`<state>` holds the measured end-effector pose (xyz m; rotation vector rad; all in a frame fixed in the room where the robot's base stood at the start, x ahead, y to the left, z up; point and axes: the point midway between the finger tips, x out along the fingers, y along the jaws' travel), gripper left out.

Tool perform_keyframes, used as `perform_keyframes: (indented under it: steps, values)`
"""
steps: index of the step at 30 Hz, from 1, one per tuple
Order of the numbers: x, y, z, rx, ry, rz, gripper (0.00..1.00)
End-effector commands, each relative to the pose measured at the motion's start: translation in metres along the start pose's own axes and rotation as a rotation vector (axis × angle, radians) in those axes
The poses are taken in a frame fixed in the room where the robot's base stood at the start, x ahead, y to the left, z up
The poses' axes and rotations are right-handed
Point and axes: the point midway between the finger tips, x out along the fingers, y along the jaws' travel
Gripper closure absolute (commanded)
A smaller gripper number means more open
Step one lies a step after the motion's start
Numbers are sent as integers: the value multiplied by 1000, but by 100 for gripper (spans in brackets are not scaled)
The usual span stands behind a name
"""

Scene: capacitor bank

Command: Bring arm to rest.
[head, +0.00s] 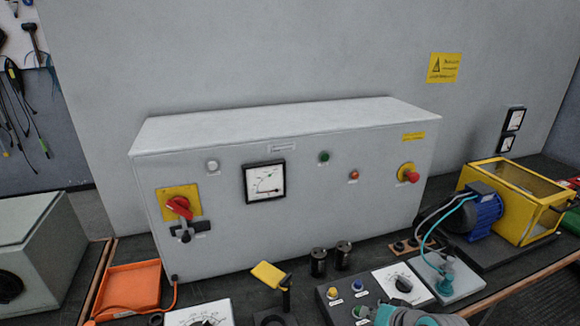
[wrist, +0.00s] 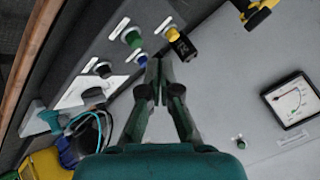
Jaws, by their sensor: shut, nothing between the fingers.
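My gripper (wrist: 160,64) is in the wrist view with its two dark fingers together and nothing between them. It appears over the bench, beside the small control box (wrist: 88,50) with coloured buttons. In the head view only a teal and grey part of my arm shows at the bottom edge, over the lower part of the control box (head: 325,296). The fingertips cannot be made out there.
A grey cabinet (head: 225,240) with a meter (head: 264,182), red rotary switch (head: 180,207) and red stop button (head: 408,174) stands behind. Black cylinders (head: 318,262), a yellow paddle (head: 268,274), a blue motor (head: 482,210) and an orange tray (head: 130,286) crowd the bench.

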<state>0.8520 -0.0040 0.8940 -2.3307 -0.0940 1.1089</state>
Motion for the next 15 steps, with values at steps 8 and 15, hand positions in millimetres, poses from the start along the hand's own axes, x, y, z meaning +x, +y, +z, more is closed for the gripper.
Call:
perform_keyframes:
  steps: [8,15]
  values:
    - [3,6,13,0,18,2,100]
    - [7,16,34,-5,47,8,100]
